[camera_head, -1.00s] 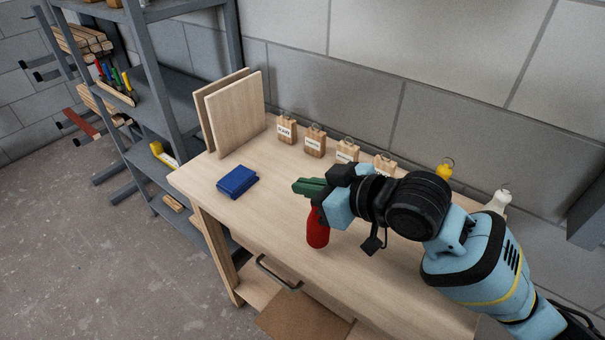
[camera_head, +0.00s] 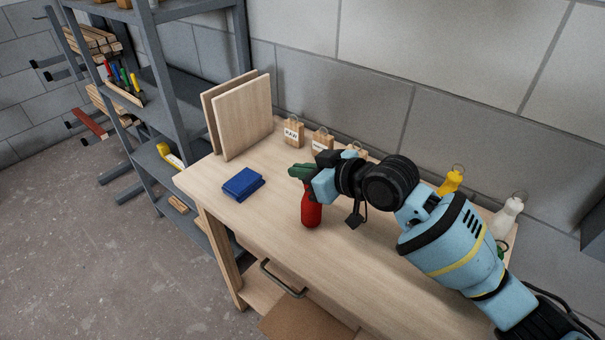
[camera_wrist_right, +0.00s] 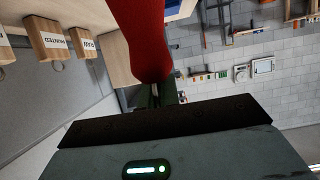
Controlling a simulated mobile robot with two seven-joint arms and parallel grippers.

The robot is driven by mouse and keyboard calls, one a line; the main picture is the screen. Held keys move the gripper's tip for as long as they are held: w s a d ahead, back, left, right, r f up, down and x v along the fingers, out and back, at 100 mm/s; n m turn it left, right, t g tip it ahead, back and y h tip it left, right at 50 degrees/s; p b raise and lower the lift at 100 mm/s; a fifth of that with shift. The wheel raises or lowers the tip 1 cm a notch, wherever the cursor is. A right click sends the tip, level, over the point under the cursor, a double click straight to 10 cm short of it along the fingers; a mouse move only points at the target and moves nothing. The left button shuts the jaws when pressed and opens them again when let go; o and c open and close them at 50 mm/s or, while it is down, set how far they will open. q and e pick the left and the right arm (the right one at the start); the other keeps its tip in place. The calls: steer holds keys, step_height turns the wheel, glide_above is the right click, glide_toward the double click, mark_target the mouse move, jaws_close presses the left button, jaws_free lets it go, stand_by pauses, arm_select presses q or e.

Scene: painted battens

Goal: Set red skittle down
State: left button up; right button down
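The red skittle (camera_head: 312,208) is held by my right gripper (camera_head: 301,172) over the workbench top (camera_head: 330,262). My right gripper's green fingers are shut on its upper part. The skittle hangs close to upright, its wide end down. I cannot tell whether its base touches the bench. In the right wrist view the red skittle (camera_wrist_right: 146,38) runs up from between the fingers (camera_wrist_right: 160,95). A yellow skittle (camera_head: 451,182) and a white skittle (camera_head: 510,213) stand at the back right of the bench. My left gripper is not in view.
Wooden tags with rings, one labelled RAW (camera_head: 293,134), stand along the back. Two boards (camera_head: 243,115) stand upright at the back left. Grey shelving (camera_head: 178,88) is beyond. The bench's front strip is clear.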

steer(key=shift+f, duration=0.6)
steer(key=shift+f, duration=0.15)
steer(key=c, duration=1.6)
jaws_free()
steer(key=shift+c, duration=0.2)
steer(key=shift+d+r, duration=0.2)
steer(key=shift+r, duration=0.1)
steer(key=v, duration=1.1)
steer(key=shift+s+d, duration=0.25)
steer(key=shift+s, duration=0.1)
